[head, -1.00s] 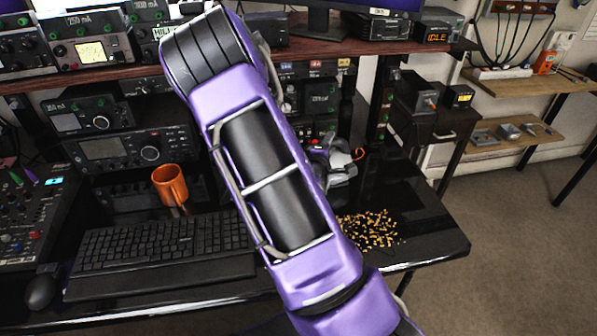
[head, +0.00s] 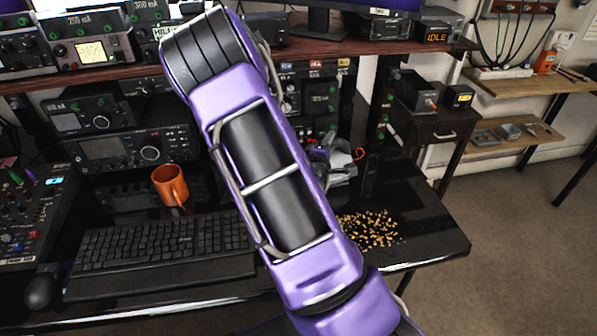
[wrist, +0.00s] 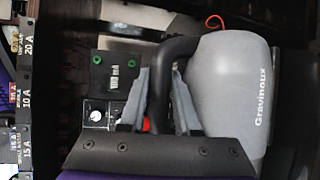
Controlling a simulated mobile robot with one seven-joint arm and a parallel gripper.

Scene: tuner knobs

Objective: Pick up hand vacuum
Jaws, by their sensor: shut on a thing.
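The hand vacuum (wrist: 228,95) shows in the wrist view as a rounded grey body marked "Gravinoux" with a black handle. My gripper (wrist: 161,75) has its two grey fingers on either side of the handle and is shut on it. In the head view a small part of the vacuum (head: 342,158) shows just right of my purple arm, over the back of the black desk. My arm hides most of the gripper and vacuum there. I cannot tell whether the vacuum touches the desk.
Brown crumbs (head: 370,229) lie on the desk (head: 425,225) in front of the vacuum. A keyboard (head: 160,250), an orange mug (head: 170,185) and radio units (head: 130,148) are left of my arm. A shelf (head: 340,48) overhangs the back. The desk's right end is clear.

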